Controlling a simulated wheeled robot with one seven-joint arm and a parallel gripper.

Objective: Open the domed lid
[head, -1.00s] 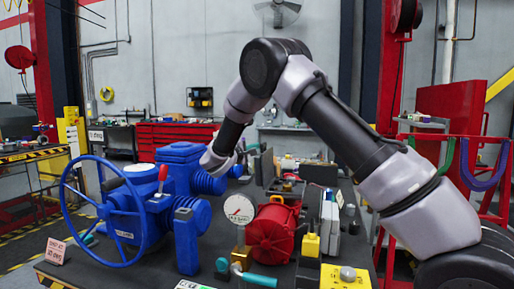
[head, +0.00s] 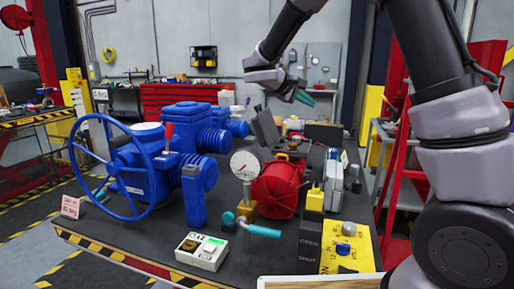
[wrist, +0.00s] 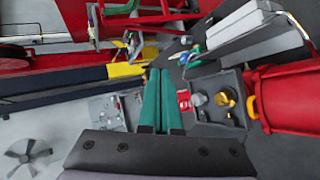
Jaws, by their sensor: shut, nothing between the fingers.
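A blue valve actuator (head: 140,170) with a large handwheel stands at the left of the bench in the head view. A white rounded cap (head: 147,128) sits on its top, looking closed; I cannot tell for certain whether this is the domed lid. My gripper (head: 306,98) is in the air above the back of the bench, right of the actuator and clear of it. Its teal fingers (wrist: 160,78) are together and empty in the wrist view. The actuator does not show in the wrist view.
A red lever (head: 168,134) stands up beside the cap. A pressure gauge (head: 245,165), a red ribbed motor (head: 278,190) and a yellow button box (head: 347,245) crowd the bench. A white meter (head: 201,250) lies at the front. Dark upright panels (head: 266,130) stand below my gripper.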

